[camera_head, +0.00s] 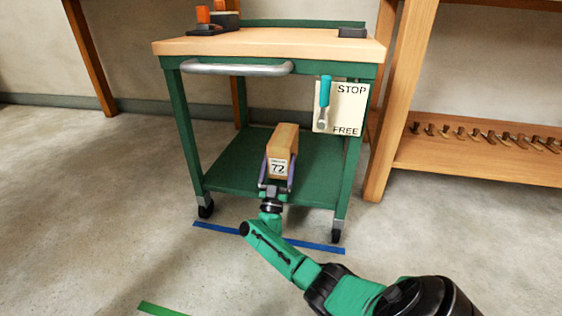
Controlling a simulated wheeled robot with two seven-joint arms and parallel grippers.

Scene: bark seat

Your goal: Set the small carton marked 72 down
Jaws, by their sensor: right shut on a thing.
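The small carton marked 72 (283,142) is a tan box with a white label on its front face. My right gripper (278,178) is shut on it, with a finger on each side. The carton appears in front of or over the green lower shelf (230,165) of the cart. I cannot tell whether its underside touches the shelf, because the gripper hides its lower part. My left gripper is not in view.
The cart's wooden top (270,42) overhangs the shelf, with green legs either side. A STOP/FREE sign with a teal lever (324,92) hangs at its right. Blue tape (312,246) crosses the floor in front. A wooden rack (480,155) stands right.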

